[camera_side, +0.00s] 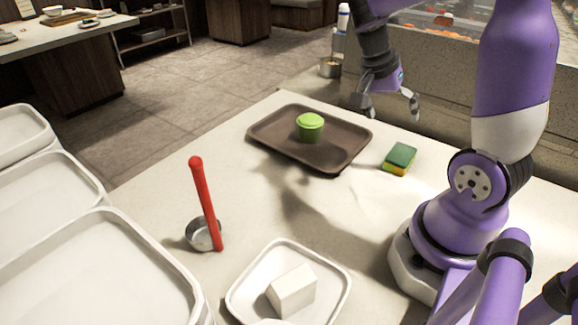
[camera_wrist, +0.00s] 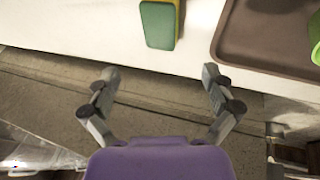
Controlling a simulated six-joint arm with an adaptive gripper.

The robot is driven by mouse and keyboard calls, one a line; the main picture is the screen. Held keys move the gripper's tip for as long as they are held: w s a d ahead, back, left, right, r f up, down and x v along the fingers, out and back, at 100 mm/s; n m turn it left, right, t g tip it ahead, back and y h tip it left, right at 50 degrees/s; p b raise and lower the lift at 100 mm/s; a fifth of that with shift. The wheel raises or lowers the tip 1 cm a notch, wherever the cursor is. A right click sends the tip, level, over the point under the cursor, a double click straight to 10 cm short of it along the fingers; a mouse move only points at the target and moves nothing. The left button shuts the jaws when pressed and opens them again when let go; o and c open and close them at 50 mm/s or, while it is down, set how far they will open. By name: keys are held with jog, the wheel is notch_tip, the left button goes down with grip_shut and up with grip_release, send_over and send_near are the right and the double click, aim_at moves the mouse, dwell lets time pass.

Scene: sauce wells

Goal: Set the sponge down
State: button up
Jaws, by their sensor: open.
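The sponge (camera_side: 400,159), green on top and yellow below, lies flat on the pale counter to the right of the brown tray. It also shows at the top of the wrist view (camera_wrist: 159,24), partly cut off by the frame edge. My gripper (camera_side: 391,115) is open and empty, raised above and behind the sponge in the side view. In the wrist view its two spread fingers (camera_wrist: 161,72) are apart from the sponge, over the area beyond the counter edge.
The brown tray (camera_side: 265,133) holds a green lidded cup (camera_side: 310,128). A ladle with a red handle (camera_side: 205,202) stands at the left. A white tray (camera_side: 340,293) with a white block (camera_side: 292,290) is in front. White bins (camera_side: 92,270) line the left edge.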

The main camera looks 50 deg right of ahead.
jog(key=w+a+r+n+t+y, duration=0.1)
jog(key=a+r+n+t, duration=0.2)
jog(key=a+n, duration=0.6)
jog(key=w+a+r+n+t+y, duration=0.1)
jog(key=a+r+n+t+y, duration=0.1)
jog(key=a+n+t, duration=0.4)
jog(key=a+r+n, duration=0.1)
jog(key=a+n, duration=0.1)
jog(key=a, duration=0.1)
jog(key=shift+w+a+n, duration=0.3)
jog(key=shift+n, duration=0.1)
jog(key=shift+r, duration=0.1)
